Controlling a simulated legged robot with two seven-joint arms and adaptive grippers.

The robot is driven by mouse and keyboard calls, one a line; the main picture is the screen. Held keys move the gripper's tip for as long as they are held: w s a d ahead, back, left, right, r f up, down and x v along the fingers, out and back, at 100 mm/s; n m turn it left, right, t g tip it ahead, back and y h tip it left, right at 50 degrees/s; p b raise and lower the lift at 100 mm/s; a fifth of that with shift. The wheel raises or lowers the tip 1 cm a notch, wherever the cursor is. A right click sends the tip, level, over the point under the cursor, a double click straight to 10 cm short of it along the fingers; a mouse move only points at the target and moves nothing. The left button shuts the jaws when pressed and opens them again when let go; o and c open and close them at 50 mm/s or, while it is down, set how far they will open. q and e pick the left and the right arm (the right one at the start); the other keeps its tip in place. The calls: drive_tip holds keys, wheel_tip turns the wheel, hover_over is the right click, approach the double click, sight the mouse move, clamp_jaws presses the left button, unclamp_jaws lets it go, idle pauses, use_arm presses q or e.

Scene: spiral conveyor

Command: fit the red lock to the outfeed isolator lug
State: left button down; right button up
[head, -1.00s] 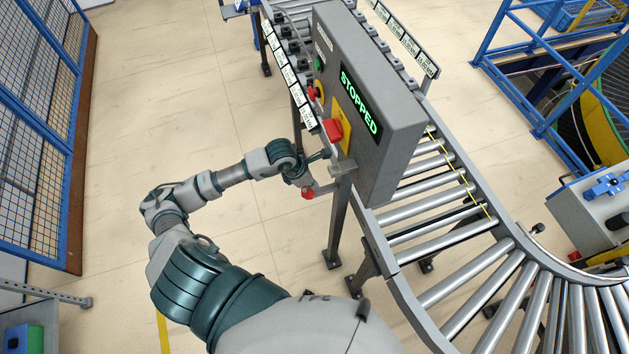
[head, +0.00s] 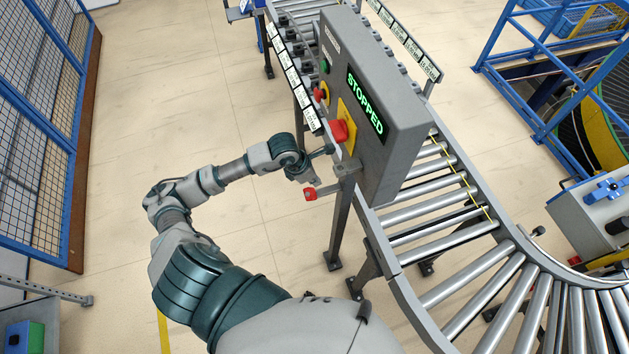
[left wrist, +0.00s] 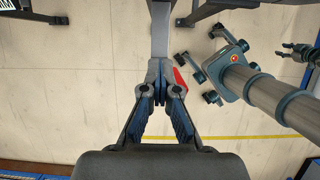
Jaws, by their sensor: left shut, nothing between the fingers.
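The red lock (head: 310,194) is at the free end of a short grey bar (head: 329,187) that juts left from the control box's post. Whether it hangs on the bar or rests there I cannot tell. My left gripper (head: 306,178) is just above and left of the bar. In the left wrist view its fingers (left wrist: 160,88) are closed together and empty, with a red part (left wrist: 180,80) close to their right side. The isolator (head: 340,131) is a red handle on a yellow plate on the box's side. Its lug is too small to make out.
The grey control box (head: 390,140) reads STOPPED and stands beside the roller conveyor (head: 440,215). A red stop button (head: 320,94) sits farther up its side. Blue mesh fencing (head: 40,120) stands at left. The floor between is clear.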

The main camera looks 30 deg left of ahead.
use_arm(q)
drive_tip(key=shift+a+r, duration=0.1)
drive_tip(key=shift+r, duration=0.5)
drive_tip(key=c, duration=1.4)
unclamp_jaws()
drive_tip(key=v, duration=1.1)
drive_tip(key=shift+a+r, duration=0.25)
drive_tip(key=shift+r, duration=0.1)
drive_tip(key=shift+s, duration=0.1)
